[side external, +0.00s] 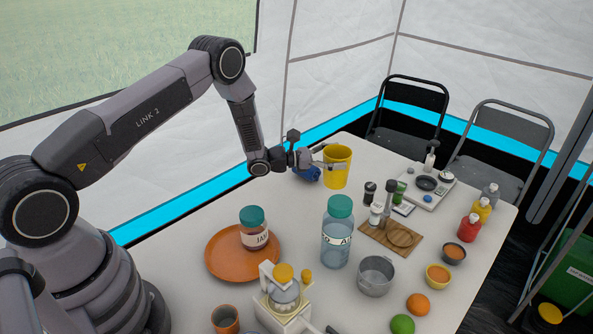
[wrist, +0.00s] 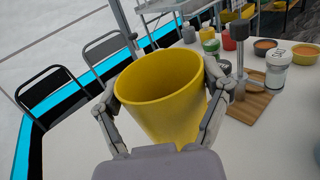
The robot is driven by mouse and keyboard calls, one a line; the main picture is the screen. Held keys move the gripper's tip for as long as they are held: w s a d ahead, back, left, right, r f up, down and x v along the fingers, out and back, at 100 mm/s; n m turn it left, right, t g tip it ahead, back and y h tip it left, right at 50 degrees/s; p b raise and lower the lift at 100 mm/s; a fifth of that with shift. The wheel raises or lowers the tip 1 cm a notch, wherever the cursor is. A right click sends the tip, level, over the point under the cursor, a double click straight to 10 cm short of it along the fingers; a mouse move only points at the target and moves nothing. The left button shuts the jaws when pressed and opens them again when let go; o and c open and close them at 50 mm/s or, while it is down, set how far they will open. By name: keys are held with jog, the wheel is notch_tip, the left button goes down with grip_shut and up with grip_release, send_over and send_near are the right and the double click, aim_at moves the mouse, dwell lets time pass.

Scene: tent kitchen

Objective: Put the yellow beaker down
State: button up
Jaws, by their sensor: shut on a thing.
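The yellow beaker (side external: 338,168) is at the far left part of the white table, near its back edge. My gripper (side external: 335,166) is shut on it from the left. In the wrist view the beaker (wrist: 160,95) fills the middle, mouth up and somewhat tilted in the picture, and looks empty inside as far as I can see. The fingers of my gripper (wrist: 160,105) lie on both sides of its wall. Whether its base touches the table or hangs slightly above it, I cannot tell.
A blue item (side external: 306,174) lies by the gripper. A wooden board (side external: 383,238) with shakers, a bottle (side external: 337,235), a steel pot (side external: 376,277), and an orange plate (side external: 215,262) with a jar (side external: 254,230) stand nearer. Bare table (side external: 300,215) shows left of the bottle.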

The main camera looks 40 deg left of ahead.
aim_at(344, 174)
jog(key=w+f, duration=0.3)
jog(key=shift+d+f, duration=0.15)
jog(key=shift+f, duration=0.1)
jog(key=shift+w+f, duration=0.2)
jog(key=shift+f, duration=1.55)
jog(key=o, duration=1.1)
jog(key=shift+f, duration=0.15)
